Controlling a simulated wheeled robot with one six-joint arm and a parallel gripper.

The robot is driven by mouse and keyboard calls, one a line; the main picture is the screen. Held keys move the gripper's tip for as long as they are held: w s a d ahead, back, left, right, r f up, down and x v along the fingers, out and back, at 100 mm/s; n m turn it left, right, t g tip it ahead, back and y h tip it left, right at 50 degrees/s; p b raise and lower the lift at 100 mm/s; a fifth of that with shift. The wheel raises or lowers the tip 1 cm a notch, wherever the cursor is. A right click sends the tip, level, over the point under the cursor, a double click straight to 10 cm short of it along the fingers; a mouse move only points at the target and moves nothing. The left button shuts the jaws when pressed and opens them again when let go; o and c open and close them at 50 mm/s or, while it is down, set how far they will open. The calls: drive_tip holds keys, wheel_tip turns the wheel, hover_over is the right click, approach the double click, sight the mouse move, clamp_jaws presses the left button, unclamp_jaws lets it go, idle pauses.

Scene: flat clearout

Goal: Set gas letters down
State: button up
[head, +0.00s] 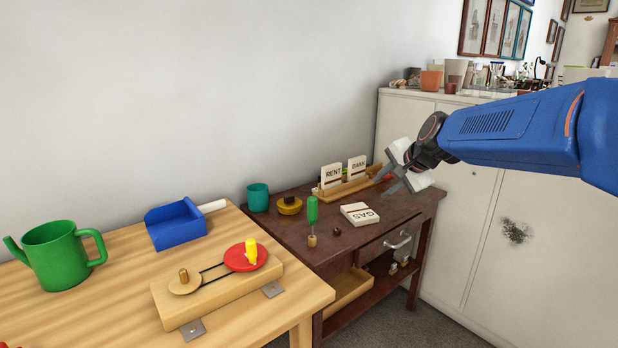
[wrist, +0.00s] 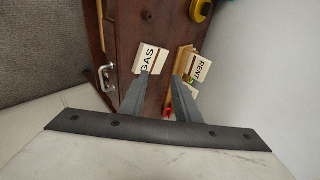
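The gas letters, a cream block marked GAS (head: 359,213), lie flat on the dark wooden desk (head: 325,238), in front of the letter rack. They also show in the wrist view (wrist: 150,58), just beyond my left fingertip. My gripper (head: 386,181) is above the right end of the desk, with its fingers apart and nothing seen between them. In the wrist view my gripper (wrist: 161,76) has its fingertips between the gas letters and the rack. I cannot tell its exact height.
The wooden rack (head: 347,188) holds RENT (head: 332,175) and BANK (head: 357,167) upright. A green-handled tool (head: 312,210), a yellow round item (head: 290,205) and a teal cup (head: 258,197) stand further left. A white cabinet (head: 462,210) stands at the right. The desk's front drawer has a handle (head: 398,242).

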drive_tip(key=s+d+f+n+g+h, duration=0.1)
drive_tip(key=s+f+n, duration=0.3)
drive_tip(key=s, duration=0.9)
drive_tip(key=s+d+f+n+g+h, duration=0.1)
drive_tip(key=s+f+n, duration=0.3)
drive_tip(key=s, duration=0.8)
drive_tip(key=s+d+f+n+g+h, duration=0.1)
drive_tip(key=s+f, duration=0.5)
drive_tip(key=s, duration=0.7)
drive_tip(key=d+n, duration=0.1)
drive_tip(key=n, duration=0.1)
drive_tip(key=shift+s+d+f+n+g, duration=0.15)
drive_tip(key=shift+s+d+n+g, duration=0.05)
drive_tip(key=shift+s+n+g, duration=0.2)
